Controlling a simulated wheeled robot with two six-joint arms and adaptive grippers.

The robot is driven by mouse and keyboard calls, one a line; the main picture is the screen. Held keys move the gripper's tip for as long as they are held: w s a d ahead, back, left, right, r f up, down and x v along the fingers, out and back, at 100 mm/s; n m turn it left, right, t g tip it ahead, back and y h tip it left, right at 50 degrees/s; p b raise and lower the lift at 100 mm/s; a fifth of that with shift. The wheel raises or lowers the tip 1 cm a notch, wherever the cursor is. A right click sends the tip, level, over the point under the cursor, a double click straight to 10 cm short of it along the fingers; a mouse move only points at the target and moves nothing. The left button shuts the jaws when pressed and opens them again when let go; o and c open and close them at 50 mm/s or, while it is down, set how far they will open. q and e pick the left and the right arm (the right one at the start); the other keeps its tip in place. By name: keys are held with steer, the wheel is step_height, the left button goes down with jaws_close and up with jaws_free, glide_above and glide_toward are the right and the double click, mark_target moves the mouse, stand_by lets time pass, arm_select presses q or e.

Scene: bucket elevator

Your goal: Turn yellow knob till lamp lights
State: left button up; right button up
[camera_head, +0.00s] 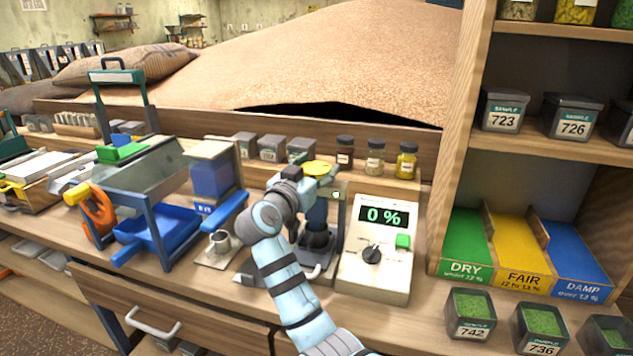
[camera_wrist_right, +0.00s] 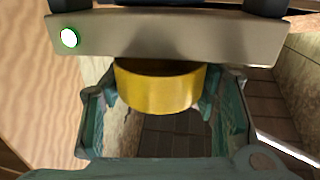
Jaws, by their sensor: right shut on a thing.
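The yellow knob (camera_head: 318,168) sits on top of a grey press-like device with a dark cup below, left of the moisture meter. My right gripper (camera_head: 306,178) is at the knob, and its arm hides part of the device. In the right wrist view the yellow knob (camera_wrist_right: 160,88) is between the fingers of my right gripper (camera_wrist_right: 160,100), which are shut on it. The small round lamp (camera_wrist_right: 69,37) on the device's metal bar looks bright white with a green rim; it also shows in the head view (camera_head: 336,195). My left gripper is not in view.
The moisture meter (camera_head: 376,245) reads 0 % and stands close right of the device. A blue sample stand (camera_head: 160,235) is to the left. Jars (camera_head: 375,157) stand behind. Green, yellow and blue bins (camera_head: 525,250) are at the right.

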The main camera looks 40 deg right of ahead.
mark_target(309, 175)
steer(key=shift+m+g+h+b, duration=0.3)
steer(key=shift+m+g+b, duration=0.15)
steer(key=shift+g, duration=0.15)
steer(key=o, duration=1.2)
steer(key=v, duration=0.7)
steer(key=shift+s+a, duration=0.15)
steer(key=shift+a, duration=0.2)
steer(key=shift+d, duration=0.1)
